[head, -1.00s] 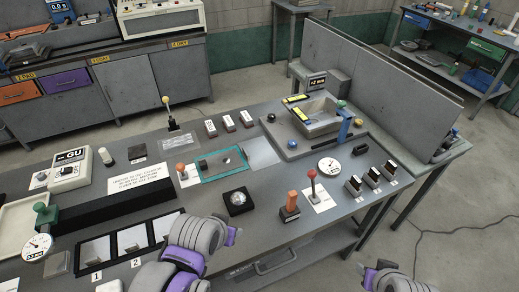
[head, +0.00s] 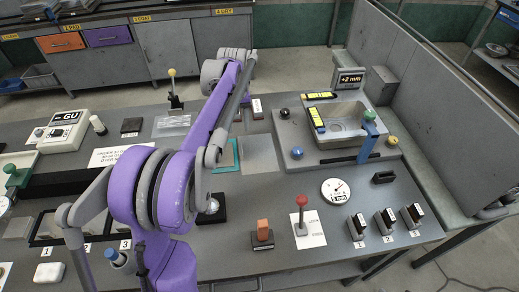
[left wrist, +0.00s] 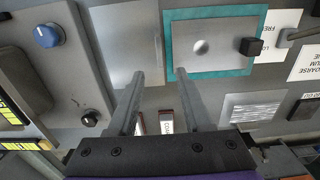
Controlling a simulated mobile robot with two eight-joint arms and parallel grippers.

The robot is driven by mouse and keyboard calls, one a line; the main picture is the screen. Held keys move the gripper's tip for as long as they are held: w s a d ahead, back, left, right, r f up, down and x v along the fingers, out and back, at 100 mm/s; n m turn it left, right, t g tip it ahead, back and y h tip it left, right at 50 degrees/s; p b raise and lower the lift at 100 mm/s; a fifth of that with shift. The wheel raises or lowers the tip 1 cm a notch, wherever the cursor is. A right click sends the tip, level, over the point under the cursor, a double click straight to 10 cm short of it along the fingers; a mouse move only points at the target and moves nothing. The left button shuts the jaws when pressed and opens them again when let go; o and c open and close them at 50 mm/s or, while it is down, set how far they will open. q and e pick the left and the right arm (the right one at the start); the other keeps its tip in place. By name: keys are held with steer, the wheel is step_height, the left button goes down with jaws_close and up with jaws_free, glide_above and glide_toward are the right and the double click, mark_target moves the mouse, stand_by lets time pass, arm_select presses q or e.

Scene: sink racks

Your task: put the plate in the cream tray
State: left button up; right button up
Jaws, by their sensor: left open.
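A bare pale grey plate (head: 260,154) lies flat on the bench beside a teal-edged plate (head: 229,155), mostly hidden by my arm. I cannot tell which is the task's plate. In the left wrist view the bare plate (left wrist: 130,45) is upper left and the teal-edged one, with a round spot and black block (left wrist: 212,45), upper right. My left gripper (left wrist: 160,73) is open and empty above the bench, its fingertips over the border between them. It is hidden behind my arm in the head view.
A sink unit (head: 345,125) with coloured knobs stands right of the plates, before a grey partition. A red-knobbed lever (head: 301,208), an orange-topped block (head: 262,234) and a dial (head: 335,190) stand in front. Small blocks lie below the fingers in the wrist view.

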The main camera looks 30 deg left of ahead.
mark_target(240, 146)
arm_select(q)
steer(key=f, duration=0.4)
steer(key=shift+s, duration=0.2)
steer(key=shift+w+d+f, duration=0.1)
steer(key=shift+w+f, duration=0.05)
steer(key=shift+f, duration=2.75)
jaws_close()
